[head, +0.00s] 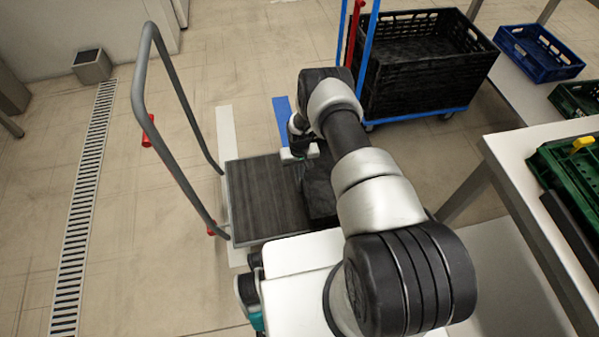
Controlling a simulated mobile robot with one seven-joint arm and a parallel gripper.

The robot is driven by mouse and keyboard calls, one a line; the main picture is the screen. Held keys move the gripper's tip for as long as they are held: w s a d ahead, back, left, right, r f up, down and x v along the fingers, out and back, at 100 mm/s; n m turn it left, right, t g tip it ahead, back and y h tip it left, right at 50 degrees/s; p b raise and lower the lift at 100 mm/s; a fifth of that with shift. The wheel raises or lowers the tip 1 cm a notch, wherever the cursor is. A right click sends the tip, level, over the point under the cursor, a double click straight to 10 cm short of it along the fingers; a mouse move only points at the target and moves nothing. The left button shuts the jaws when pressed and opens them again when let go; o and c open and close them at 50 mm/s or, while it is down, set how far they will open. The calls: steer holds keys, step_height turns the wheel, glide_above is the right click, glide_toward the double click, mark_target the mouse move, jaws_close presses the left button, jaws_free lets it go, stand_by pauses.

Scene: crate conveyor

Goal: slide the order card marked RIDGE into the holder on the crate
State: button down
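My gripper (299,153) hangs at the end of my arm, above the dark platform of a cart. It is small and partly covered by my arm, and I cannot tell whether it is open or holds anything. No card marked RIDGE can be made out, and no card holder can be made out on any crate. A large black crate (412,88) stands on a blue-framed trolley at the top, beyond my arm. A blue crate (541,53) and a green crate (579,98) are at the upper right.
The cart platform (262,199) has a grey handle (185,188) on its left and a dark object (319,190) on it, partly hidden. A white table (515,148) at right bears green crates (573,165) with a yellow piece (583,143). Floor at left is clear beside a drain grate (84,190).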

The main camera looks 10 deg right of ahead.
steer(key=c, duration=2)
jaws_free()
step_height(320, 180, up, 17)
steer(key=p, duration=0.5)
steer(key=shift+r, duration=0.2)
